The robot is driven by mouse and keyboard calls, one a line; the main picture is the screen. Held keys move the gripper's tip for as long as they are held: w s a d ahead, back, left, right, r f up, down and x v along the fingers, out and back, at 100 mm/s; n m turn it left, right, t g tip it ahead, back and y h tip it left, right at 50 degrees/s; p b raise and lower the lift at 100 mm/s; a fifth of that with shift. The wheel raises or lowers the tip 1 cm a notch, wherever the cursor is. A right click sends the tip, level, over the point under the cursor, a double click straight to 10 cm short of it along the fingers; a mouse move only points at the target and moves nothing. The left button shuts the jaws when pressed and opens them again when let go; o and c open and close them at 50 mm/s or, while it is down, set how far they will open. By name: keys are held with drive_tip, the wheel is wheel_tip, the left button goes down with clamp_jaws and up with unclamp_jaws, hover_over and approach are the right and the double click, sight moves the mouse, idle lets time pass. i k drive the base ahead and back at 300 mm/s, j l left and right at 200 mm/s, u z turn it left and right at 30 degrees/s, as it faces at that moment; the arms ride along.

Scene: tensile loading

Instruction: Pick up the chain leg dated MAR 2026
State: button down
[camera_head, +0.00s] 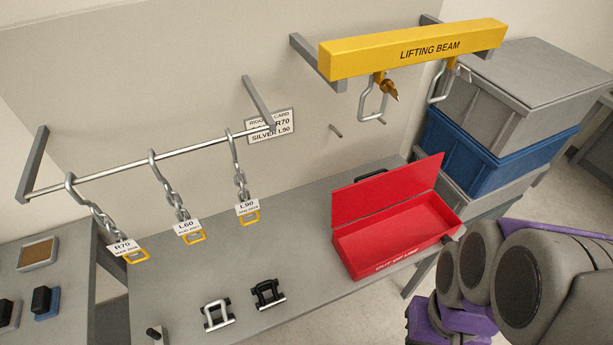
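Three chain legs hang by hooks from a metal rail (140,163) on the wall at left. The left leg (100,218) has a white tag (123,247) marked R70. The middle leg (166,190) has a tag (187,226) marked L60. The right leg (239,178) has a tag (247,207) marked L90. Each ends in a yellow link at the bottom. The small date lines under the codes are too small to read surely. My folded arm shows at lower right, well away from the chains; my gripper is not in view.
A yellow lifting beam (410,50) sits on wall brackets, with hooks below. A wall card (270,125) is partly hidden by a rail bracket. An open red box (395,230) and two shackle-like fittings (217,314) (267,293) lie on the grey bench (310,240). Stacked crates (490,150) stand right.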

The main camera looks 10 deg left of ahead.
sight(125, 246)
drive_tip(key=u, duration=0.45)
drive_tip(key=l+u, duration=0.1)
drive_tip(key=u, duration=0.35)
drive_tip(key=k+u, duration=0.1)
drive_tip(key=u, duration=0.75)
drive_tip(key=k+u, duration=0.1)
drive_tip(key=u, duration=0.35)
drive_tip(key=i+l+u, duration=0.15)
drive_tip(key=u, duration=0.25)
drive_tip(key=i+l+u, duration=0.1)
drive_tip(key=u, duration=0.35)
drive_tip(key=l+u, duration=0.25)
drive_tip(key=u, duration=0.15)
drive_tip(key=i, duration=0.05)
